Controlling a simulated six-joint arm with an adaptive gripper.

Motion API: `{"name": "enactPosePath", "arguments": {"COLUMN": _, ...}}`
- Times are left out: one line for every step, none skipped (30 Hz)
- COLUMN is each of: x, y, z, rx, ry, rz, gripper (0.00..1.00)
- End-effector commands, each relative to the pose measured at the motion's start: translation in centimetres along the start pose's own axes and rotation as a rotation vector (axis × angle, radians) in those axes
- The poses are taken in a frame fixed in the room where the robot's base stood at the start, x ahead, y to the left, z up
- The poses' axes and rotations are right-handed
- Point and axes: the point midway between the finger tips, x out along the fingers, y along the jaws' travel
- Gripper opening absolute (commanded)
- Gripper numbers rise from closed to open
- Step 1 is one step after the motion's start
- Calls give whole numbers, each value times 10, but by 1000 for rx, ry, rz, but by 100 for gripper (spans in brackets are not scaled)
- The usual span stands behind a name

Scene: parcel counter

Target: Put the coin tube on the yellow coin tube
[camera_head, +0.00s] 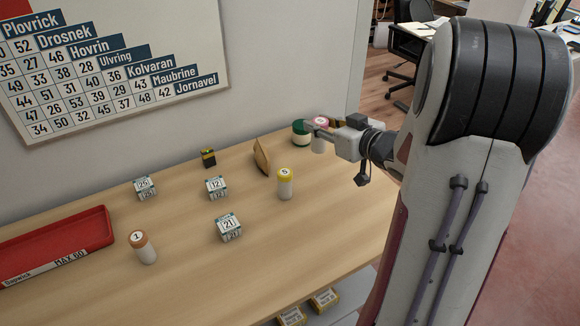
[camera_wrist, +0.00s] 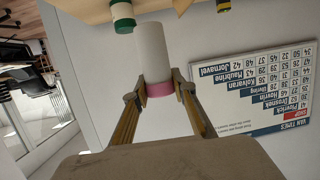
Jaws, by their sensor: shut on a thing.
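A coin tube with a white body and a pink top (camera_head: 319,135) is between the fingers of my gripper (camera_head: 326,128), at the far right of the counter. In the wrist view my gripper (camera_wrist: 160,92) is shut on the pink end of this tube (camera_wrist: 152,50), which appears upside down there. I cannot tell whether its base is clear of the counter. The yellow coin tube (camera_head: 285,184), with a yellow top marked 5, stands upright on the counter, nearer the front and left of my gripper. Nothing is on top of it.
A green-topped tube (camera_head: 300,134) stands close beside the held tube. A tan wedge (camera_head: 262,156) and a small black-and-yellow block (camera_head: 208,158) are farther left. Number cubes (camera_head: 229,228), an orange-topped tube (camera_head: 143,248) and a red tray (camera_head: 92,229) occupy the left side.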

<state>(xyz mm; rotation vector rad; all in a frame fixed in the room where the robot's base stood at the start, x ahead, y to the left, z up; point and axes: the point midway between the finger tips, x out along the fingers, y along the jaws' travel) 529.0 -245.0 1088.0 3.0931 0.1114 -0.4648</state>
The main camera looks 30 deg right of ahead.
Motion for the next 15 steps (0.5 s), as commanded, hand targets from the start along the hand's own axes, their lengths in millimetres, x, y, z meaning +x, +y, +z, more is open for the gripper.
{"name": "enactPosePath", "arguments": {"x": 1, "y": -7, "z": -10, "rx": -11, "ry": 4, "rz": -22, "gripper": 0}}
{"name": "enactPosePath", "arguments": {"x": 1, "y": -11, "z": -14, "rx": -15, "ry": 3, "rz": -36, "gripper": 0}}
{"name": "enactPosePath", "arguments": {"x": 2, "y": -17, "z": -21, "rx": -23, "ry": 3, "rz": -56, "gripper": 0}}
{"name": "enactPosePath", "arguments": {"x": 2, "y": -22, "z": -26, "rx": -27, "ry": 4, "rz": -73, "gripper": 0}}
{"name": "enactPosePath", "arguments": {"x": 3, "y": -27, "z": -31, "rx": -31, "ry": 4, "rz": -89, "gripper": 0}}
{"name": "enactPosePath", "arguments": {"x": 3, "y": -34, "z": -37, "rx": -39, "ry": 4, "rz": -111, "gripper": 0}}
{"name": "enactPosePath", "arguments": {"x": 3, "y": -39, "z": -42, "rx": -45, "ry": 3, "rz": -128, "gripper": 0}}
{"name": "enactPosePath", "arguments": {"x": 2, "y": -44, "z": -46, "rx": -49, "ry": 3, "rz": -146, "gripper": 0}}
{"name": "enactPosePath", "arguments": {"x": 2, "y": -52, "z": -51, "rx": -55, "ry": 2, "rz": -168, "gripper": 0}}
{"name": "enactPosePath", "arguments": {"x": 2, "y": -57, "z": -55, "rx": -62, "ry": 2, "rz": -184, "gripper": 0}}
{"name": "enactPosePath", "arguments": {"x": 1, "y": -62, "z": -58, "rx": -66, "ry": 2, "rz": -202, "gripper": 0}}
{"name": "enactPosePath", "arguments": {"x": 0, "y": -68, "z": -62, "rx": -72, "ry": 2, "rz": -223, "gripper": 0}}
{"name": "enactPosePath", "arguments": {"x": 0, "y": -73, "z": -65, "rx": -75, "ry": 1, "rz": -237, "gripper": 0}}
{"name": "enactPosePath", "arguments": {"x": -1, "y": -77, "z": -66, "rx": -79, "ry": 1, "rz": -250, "gripper": 0}}
{"name": "enactPosePath", "arguments": {"x": -3, "y": -82, "z": -68, "rx": -84, "ry": 0, "rz": -268, "gripper": 0}}
